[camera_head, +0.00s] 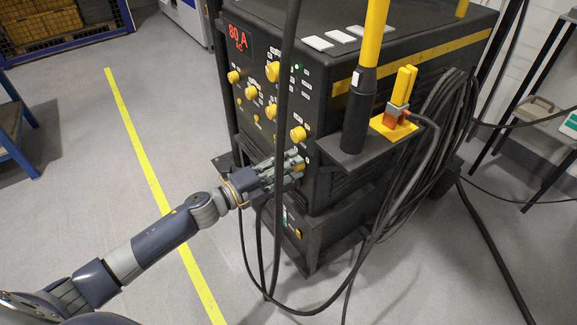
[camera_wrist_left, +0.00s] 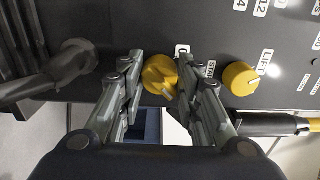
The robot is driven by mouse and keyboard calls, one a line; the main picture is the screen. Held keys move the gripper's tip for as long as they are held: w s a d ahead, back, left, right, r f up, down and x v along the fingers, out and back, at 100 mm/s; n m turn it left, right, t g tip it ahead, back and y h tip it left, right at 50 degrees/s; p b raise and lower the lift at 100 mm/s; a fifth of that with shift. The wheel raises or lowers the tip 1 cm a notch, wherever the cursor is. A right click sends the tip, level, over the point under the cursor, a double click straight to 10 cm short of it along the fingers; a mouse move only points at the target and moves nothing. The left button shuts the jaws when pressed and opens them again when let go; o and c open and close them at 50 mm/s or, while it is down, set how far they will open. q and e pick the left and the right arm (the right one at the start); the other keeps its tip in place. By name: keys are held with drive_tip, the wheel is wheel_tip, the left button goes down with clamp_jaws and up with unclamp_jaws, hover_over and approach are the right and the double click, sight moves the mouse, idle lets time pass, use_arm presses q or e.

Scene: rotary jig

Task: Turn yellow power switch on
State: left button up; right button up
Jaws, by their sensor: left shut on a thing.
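The black machine cabinet (camera_head: 262,140) has several yellow knobs on its front panel. My left gripper (camera_head: 293,167) reaches to the lowest of these knobs, the yellow power switch (camera_head: 300,167), which is largely hidden behind the fingers in the head view. In the left wrist view the yellow switch (camera_wrist_left: 160,75) sits between the two fingers of my left gripper (camera_wrist_left: 160,85), which are shut on it. Labels reading "0" and "START" are next to it. My right gripper is not in view.
Another yellow knob (camera_head: 298,134) sits just above the switch; it also shows in the left wrist view (camera_wrist_left: 240,78). A thick black cable (camera_head: 283,120) hangs in front of the panel. A shelf (camera_head: 355,150) holding a torch juts out on the right.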

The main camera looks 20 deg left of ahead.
use_arm(q)
drive_tip(key=shift+s+d+f, duration=0.1)
drive_tip(key=shift+f, duration=0.05)
drive_tip(key=shift+c, duration=0.2)
drive_tip(key=o, duration=0.9)
drive_tip(key=shift+o, duration=0.9)
drive_tip(key=v, duration=1.2)
